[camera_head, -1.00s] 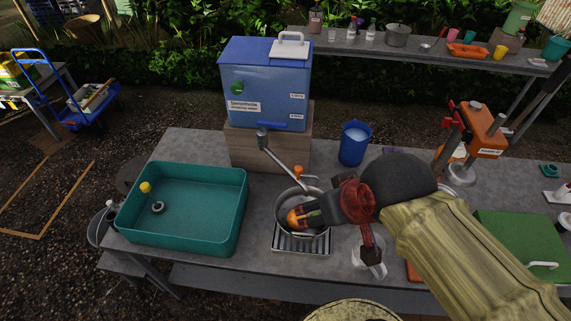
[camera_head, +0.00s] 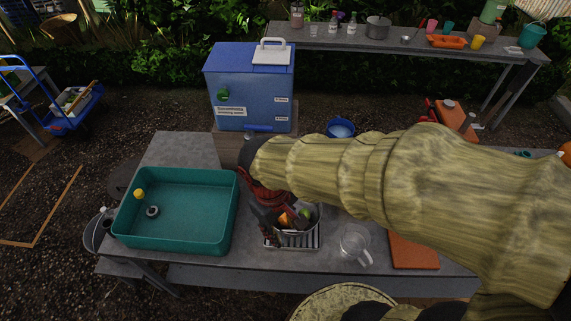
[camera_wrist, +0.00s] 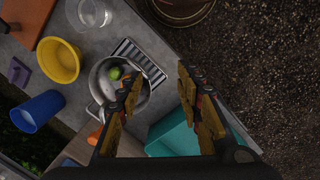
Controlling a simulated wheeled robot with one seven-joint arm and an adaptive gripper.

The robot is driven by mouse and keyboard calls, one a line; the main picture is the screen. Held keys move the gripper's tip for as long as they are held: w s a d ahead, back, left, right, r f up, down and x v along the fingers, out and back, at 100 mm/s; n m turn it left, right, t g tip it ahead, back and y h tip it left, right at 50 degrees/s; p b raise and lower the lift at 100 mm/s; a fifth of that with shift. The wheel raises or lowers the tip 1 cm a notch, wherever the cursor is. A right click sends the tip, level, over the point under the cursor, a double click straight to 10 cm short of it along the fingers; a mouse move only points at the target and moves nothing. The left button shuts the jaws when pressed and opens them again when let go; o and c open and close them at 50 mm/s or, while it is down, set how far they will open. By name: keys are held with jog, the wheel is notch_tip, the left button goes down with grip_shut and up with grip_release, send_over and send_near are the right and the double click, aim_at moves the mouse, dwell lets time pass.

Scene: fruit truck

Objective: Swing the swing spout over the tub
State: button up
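The teal tub (camera_head: 190,200) stands at the left end of the table. It also shows in the wrist view (camera_wrist: 172,138), beyond the fingers. The swing spout is hidden behind my arm in the head view. In the wrist view an orange piece (camera_wrist: 95,138), perhaps its knob, shows beside the pan, partly behind a finger. The metal pan (camera_head: 313,222) sits on a slatted rack, with orange and green items in it. My gripper (camera_wrist: 159,74) is open with nothing visible between its fingers. It hangs at the pan's left side, between pan and tub.
The blue water dispenser (camera_head: 245,90) stands behind the pan on a wooden block. A blue cup (camera_head: 341,130) is to its right, partly hidden by my arm. A clear jug (camera_head: 355,245) and an orange-brown board (camera_head: 412,252) lie right of the rack. A yellow bowl (camera_wrist: 58,60) shows in the wrist view.

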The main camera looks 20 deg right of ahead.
jog(key=w+d+f+n+g+h+p, duration=0.1)
jog(key=w+d+f+n+h+p, duration=0.1)
jog(key=f+n+h+p, duration=0.3)
jog(key=w+d+f+n+h+p, duration=0.1)
jog(key=w+f+n+h, duration=0.25)
jog(key=n+h, duration=0.25)
jog(key=w+a+r+n+t+h, duration=0.1)
jog(key=w+r+n+t+h, duration=0.1)
jog(key=w+n+t, duration=0.3)
jog(key=w+r+n+t+h, duration=0.2)
jog(key=w+h, duration=0.1)
jog(key=w, duration=0.4)
jog(key=p+x, duration=0.1)
jog(key=x, duration=0.6)
jog(key=shift+s, duration=0.1)
jog(key=shift+c, duration=0.8)
jog(key=c, duration=0.8)
